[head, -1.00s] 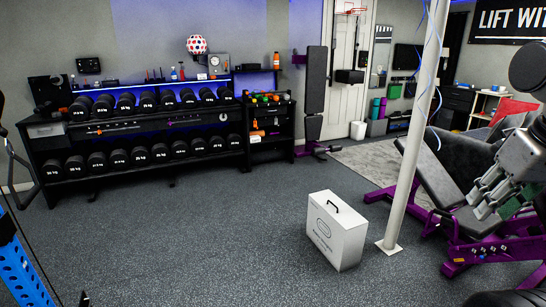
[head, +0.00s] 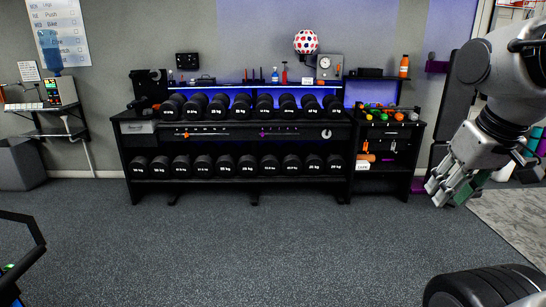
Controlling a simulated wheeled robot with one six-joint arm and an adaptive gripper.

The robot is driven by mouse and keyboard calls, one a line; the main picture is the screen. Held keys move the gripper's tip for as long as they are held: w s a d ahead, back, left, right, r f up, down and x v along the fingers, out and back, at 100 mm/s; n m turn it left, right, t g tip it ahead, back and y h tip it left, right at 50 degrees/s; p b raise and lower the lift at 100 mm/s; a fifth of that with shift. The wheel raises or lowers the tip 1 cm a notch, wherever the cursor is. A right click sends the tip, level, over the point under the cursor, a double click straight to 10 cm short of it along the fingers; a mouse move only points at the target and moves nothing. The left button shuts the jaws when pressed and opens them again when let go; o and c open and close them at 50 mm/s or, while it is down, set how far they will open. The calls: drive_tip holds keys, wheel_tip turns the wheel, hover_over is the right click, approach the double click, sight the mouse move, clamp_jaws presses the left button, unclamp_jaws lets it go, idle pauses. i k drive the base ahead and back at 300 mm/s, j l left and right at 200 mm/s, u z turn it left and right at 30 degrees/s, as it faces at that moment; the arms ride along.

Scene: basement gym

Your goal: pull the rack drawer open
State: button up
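The black dumbbell rack (head: 240,143) stands against the far wall in the head view, with two rows of dumbbells. A grey panel with a small label, which looks like a drawer front (head: 138,128), sits at the rack's upper left, below the top row. It looks flush with the rack, so shut. My gripper (head: 448,192) hangs at the right of the view, pointing down and left, well apart from the rack and far from that panel. It touches nothing that I can see. Its finger gap is too unclear to read.
Open dark floor (head: 240,235) lies between me and the rack. A shelf unit (head: 388,150) with small coloured weights joins the rack's right end. A wall shelf with a device (head: 55,95) and a grey bin (head: 20,163) stand at left. A black frame (head: 22,240) is near at left.

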sight(370, 132)
drive_tip(key=i+j, duration=0.1)
drive_tip(key=i, duration=0.65)
drive_tip(key=i+z, duration=0.1)
drive_tip(key=i, duration=0.7)
drive_tip(key=i+j, duration=0.2)
drive_tip(key=i, duration=0.55)
drive_tip(key=i+l+z, duration=0.2)
drive_tip(key=i, duration=0.3)
drive_tip(key=i+z, duration=0.25)
drive_tip(key=i, duration=0.25)
drive_tip(key=i+z, duration=0.2)
drive_tip(key=i, duration=0.3)
drive_tip(key=i+j+z, duration=0.2)
drive_tip(key=i, duration=0.3)
drive_tip(key=i+z, duration=0.25)
drive_tip(key=i, duration=0.25)
drive_tip(key=i+j+z, duration=0.2)
drive_tip(key=i+j, duration=0.15)
drive_tip(key=i, duration=0.1)
